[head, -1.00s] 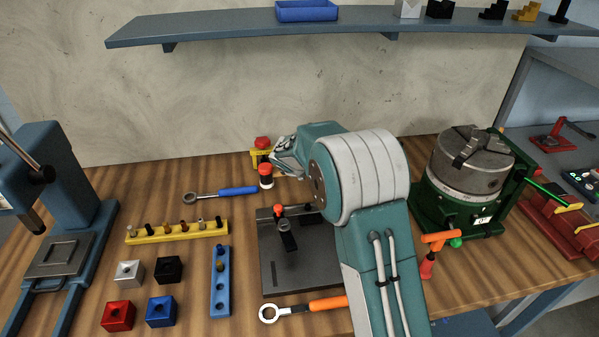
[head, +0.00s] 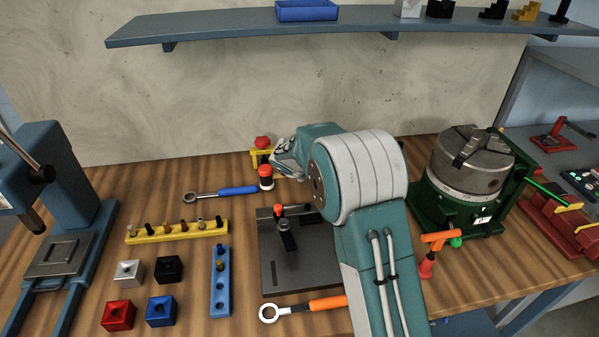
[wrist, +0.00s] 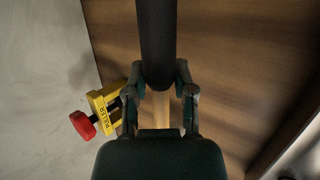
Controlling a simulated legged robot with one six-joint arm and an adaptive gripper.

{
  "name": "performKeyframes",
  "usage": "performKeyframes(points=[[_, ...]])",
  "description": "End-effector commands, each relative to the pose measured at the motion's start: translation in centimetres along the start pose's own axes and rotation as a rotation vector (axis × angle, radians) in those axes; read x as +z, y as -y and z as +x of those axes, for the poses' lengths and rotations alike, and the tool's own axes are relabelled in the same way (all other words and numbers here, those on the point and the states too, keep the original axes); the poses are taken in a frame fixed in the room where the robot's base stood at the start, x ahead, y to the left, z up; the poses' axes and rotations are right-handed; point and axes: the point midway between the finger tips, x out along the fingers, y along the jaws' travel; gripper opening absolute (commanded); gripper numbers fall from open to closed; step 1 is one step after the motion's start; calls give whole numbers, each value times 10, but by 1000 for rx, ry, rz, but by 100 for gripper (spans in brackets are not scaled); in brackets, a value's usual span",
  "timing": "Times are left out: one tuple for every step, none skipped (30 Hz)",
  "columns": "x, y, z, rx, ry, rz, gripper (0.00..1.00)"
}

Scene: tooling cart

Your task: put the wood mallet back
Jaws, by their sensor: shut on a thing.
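The wood mallet shows in the wrist view as a thick dark cylinder (wrist: 157,40) at the top, with a pale wooden part (wrist: 161,108) below it, between the fingers. My gripper (wrist: 160,78) is shut on the mallet, one finger on each side. In the head view my gripper (head: 286,153) is at the back of the bench, near the wall. The mallet cannot be made out there; my wrist and arm block that area. The spot where the mallet belongs cannot be identified.
A yellow puller with a red knob (wrist: 84,125) is close left of my gripper. A green-based chuck (head: 466,190) stands right. A shelf (head: 220,27) hangs above.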

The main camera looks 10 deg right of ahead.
Motion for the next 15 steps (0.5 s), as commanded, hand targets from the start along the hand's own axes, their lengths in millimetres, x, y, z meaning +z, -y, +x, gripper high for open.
performKeyframes(points=[[0,0,0,1,0,0,0],[0,0,1,1,0,0,0],[0,1,1,1,0,0,0],[-1,1,2,1,0,0,0],[-1,1,2,1,0,1,0],[-1,2,3,1,0,1,0],[-1,2,3,1,-1,1,0],[-1,2,4,1,-1,1,0],[-1,3,4,1,-1,1,0],[-1,3,4,1,-1,1,0],[-2,4,5,1,-1,1,0],[-2,4,5,1,-1,1,0],[-2,4,6,1,-1,1,0],[-2,4,6,1,-1,1,0],[-2,5,7,1,-1,0,0]])
